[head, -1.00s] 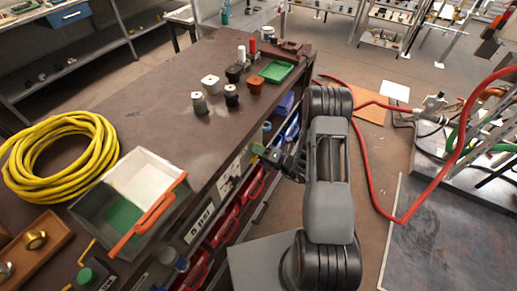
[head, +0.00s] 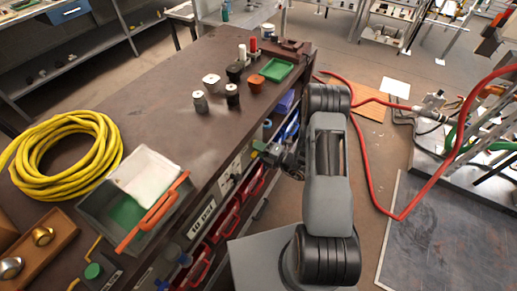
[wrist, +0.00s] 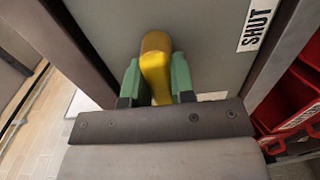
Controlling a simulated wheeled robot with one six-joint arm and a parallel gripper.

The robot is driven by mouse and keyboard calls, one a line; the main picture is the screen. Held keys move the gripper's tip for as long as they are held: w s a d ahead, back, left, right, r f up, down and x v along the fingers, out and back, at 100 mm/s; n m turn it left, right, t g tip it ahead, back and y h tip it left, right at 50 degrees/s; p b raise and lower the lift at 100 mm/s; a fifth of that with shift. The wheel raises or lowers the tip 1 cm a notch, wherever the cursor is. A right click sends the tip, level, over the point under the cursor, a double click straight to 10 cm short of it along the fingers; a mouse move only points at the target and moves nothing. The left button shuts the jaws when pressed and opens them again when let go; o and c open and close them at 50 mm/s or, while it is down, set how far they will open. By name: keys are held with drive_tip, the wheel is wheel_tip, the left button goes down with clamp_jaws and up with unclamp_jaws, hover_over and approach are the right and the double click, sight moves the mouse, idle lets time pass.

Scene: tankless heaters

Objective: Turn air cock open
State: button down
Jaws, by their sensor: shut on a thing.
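The air cock's yellow handle (wrist: 157,66) stands in the middle of the wrist view, in front of a grey panel. My gripper (wrist: 156,84) is shut on it, with one green finger on each side. The cock's body is hidden behind the handle and the fingers. In the head view my gripper (head: 270,153) is at the side of the dark workbench, and the handle cannot be made out there.
A "SHUT" label (wrist: 255,25) is on the panel, right of the handle. Red bins (wrist: 293,95) lie farther right. The workbench (head: 150,105) carries a yellow hose coil (head: 108,135) and a grey box (head: 95,208). A red hose (head: 366,170) crosses the floor on the right.

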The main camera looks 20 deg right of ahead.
drive_tip(key=c, duration=1)
unclamp_jaws()
drive_tip(key=shift+o, duration=0.2)
drive_tip(key=b+v, duration=0.1)
drive_tip(key=v, duration=1.2)
drive_tip(key=shift+s+d+b, duration=0.25)
drive_tip(key=shift+s+b, duration=0.05)
